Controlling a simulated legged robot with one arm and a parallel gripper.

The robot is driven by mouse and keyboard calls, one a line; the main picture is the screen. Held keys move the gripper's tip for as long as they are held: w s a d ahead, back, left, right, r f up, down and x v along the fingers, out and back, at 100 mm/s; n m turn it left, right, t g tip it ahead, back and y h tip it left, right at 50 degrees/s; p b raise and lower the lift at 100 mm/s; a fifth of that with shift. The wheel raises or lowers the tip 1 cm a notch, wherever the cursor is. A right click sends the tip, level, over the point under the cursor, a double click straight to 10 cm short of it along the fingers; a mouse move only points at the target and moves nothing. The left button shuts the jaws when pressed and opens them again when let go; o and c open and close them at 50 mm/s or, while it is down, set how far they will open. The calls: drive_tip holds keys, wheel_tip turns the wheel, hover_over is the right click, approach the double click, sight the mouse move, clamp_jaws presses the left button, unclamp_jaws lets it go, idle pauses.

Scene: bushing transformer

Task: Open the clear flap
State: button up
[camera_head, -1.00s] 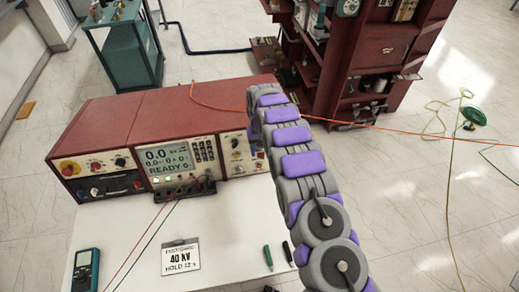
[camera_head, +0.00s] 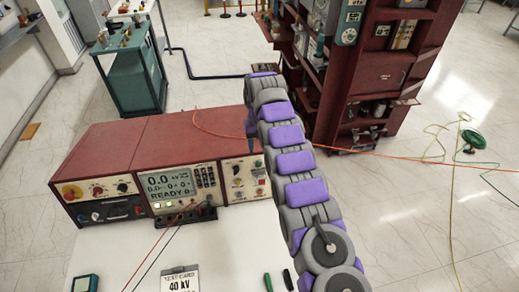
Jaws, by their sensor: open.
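The red test console (camera_head: 140,145) stands on the white table. Its front has a knob panel at left, a lit screen (camera_head: 170,181) reading 0.0 kV and READY, and a right-hand panel (camera_head: 243,180) with small knobs and buttons. I cannot make out the clear flap at this size. My arm reaches up from the lower right, past the console's right side. My gripper (camera_head: 251,133) hangs from its far end, pointing down in front of the console's right part. It is small and dark here, open, with nothing visible in it.
An orange cable (camera_head: 350,151) runs from the console top to the right, behind my arm. A test card (camera_head: 180,281), a meter (camera_head: 86,284) and two markers lie on the white table (camera_head: 105,250). A red cabinet (camera_head: 375,70) and a teal unit (camera_head: 133,75) stand behind.

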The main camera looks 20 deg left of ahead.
drive_tip(key=shift+w+r+p, duration=0.1)
drive_tip(key=shift+r+p, duration=0.2)
drive_tip(key=shift+r, duration=0.3)
drive_tip(key=s+d+r+m+b, duration=0.2)
drive_tip(key=d+r+b, duration=0.1)
drive_tip(key=d+r, duration=0.8)
drive_tip(key=s+d+r+m+b, duration=0.1)
drive_tip(key=s+d, duration=0.3)
drive_tip(key=d, duration=0.3)
drive_tip(key=s+d+r+b, duration=0.2)
drive_tip(key=s+d, duration=0.2)
drive_tip(key=d, duration=0.2)
drive_tip(key=s+d+f+m+b, duration=0.1)
drive_tip(key=s+d, duration=0.4)
drive_tip(key=s, duration=0.4)
drive_tip(key=s+d+f+m+b, duration=0.1)
drive_tip(key=s+d+b, duration=0.1)
drive_tip(key=s+d, duration=0.45)
drive_tip(key=s+d+f+b, duration=0.1)
drive_tip(key=s+f, duration=0.2)
drive_tip(key=s, duration=0.6)
drive_tip(key=s+d+f+m+b, duration=0.1)
drive_tip(key=s+f, duration=0.3)
drive_tip(key=s, duration=0.6)
drive_tip(key=shift+d+g+y, duration=0.3)
drive_tip(key=shift+y, duration=0.1)
drive_tip(key=shift+c, duration=0.2)
